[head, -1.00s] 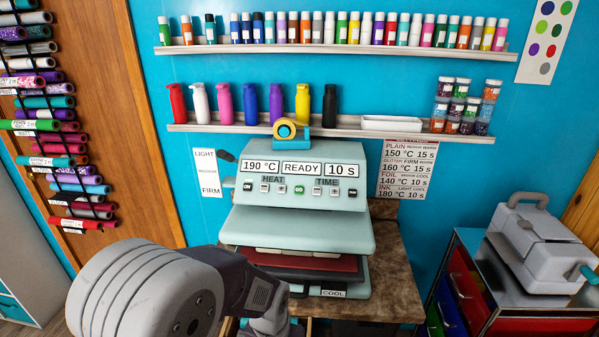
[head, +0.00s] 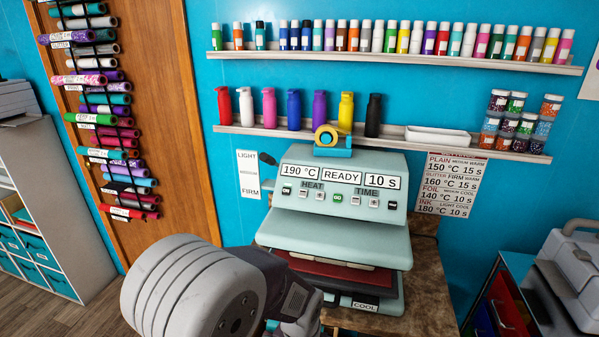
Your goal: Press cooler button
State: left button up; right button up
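The heat press (head: 340,228) is pale green and stands on a brown-topped stand, with its upper part raised over a dark red pad (head: 325,269). Its panel reads 190 °C, READY and 10 s. A white COOL label (head: 366,306) is on the press's low front edge. I cannot make out a separate cooler button beside it. My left arm comes in from the bottom left, and its links cover the press's lower left front. The arm's visible end lies left of the COOL label; its fingers are not in view. My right gripper is not in view.
A shelf (head: 385,140) with coloured bottles, tape and jars is above the press. Vinyl rolls (head: 105,120) hang on the wooden door at left. A drawer cabinet (head: 512,305) with a grey machine (head: 572,262) stands at right. Floor shows at lower left.

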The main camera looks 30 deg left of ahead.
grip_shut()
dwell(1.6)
